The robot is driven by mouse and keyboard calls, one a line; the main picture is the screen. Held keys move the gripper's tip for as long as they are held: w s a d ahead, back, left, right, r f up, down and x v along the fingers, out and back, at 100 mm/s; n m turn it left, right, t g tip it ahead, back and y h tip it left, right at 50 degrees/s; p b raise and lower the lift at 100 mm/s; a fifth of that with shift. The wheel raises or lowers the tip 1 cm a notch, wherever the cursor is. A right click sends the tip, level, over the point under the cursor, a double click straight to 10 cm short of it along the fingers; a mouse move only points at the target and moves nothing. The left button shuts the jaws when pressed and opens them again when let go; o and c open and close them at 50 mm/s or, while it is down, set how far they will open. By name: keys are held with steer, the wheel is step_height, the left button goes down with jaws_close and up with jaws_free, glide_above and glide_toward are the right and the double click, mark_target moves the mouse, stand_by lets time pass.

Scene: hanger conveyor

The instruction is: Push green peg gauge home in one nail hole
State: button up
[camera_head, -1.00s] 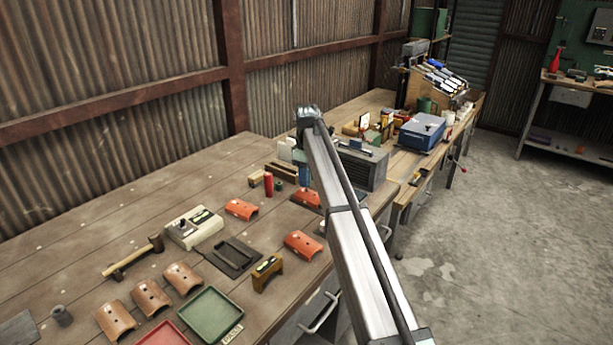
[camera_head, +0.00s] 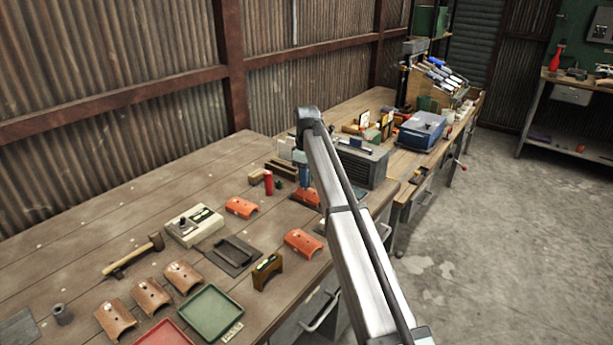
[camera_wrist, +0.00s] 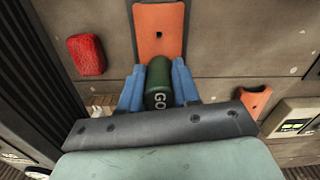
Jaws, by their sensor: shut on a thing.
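My gripper (camera_wrist: 158,92) is shut on the green peg gauge (camera_wrist: 158,80), which has "GO" lettered on its near end. Its two blue fingers sit on either side of the gauge. An orange roof tile (camera_wrist: 172,18) lies just beyond and below the gauge in the wrist view, with a dark nail hole (camera_wrist: 159,34) showing ahead of the gauge. The gauge's tip is hidden, so I cannot tell whether it is in a hole. In the head view my gripper (camera_head: 304,180) is low over the orange tile (camera_head: 306,197), partly behind my arm.
A grey slatted box (camera_head: 362,165) stands close behind right. Other orange tiles (camera_head: 303,242), a cream instrument box (camera_head: 194,226) and a hammer (camera_head: 134,256) lie nearer.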

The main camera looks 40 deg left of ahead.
steer(key=shift+f, duration=0.7)
steer(key=o, duration=0.7)
steer(key=shift+o, duration=0.5)
steer(key=o, duration=0.5)
steer(key=shift+r, duration=0.15)
steer(key=shift+r, duration=2.9)
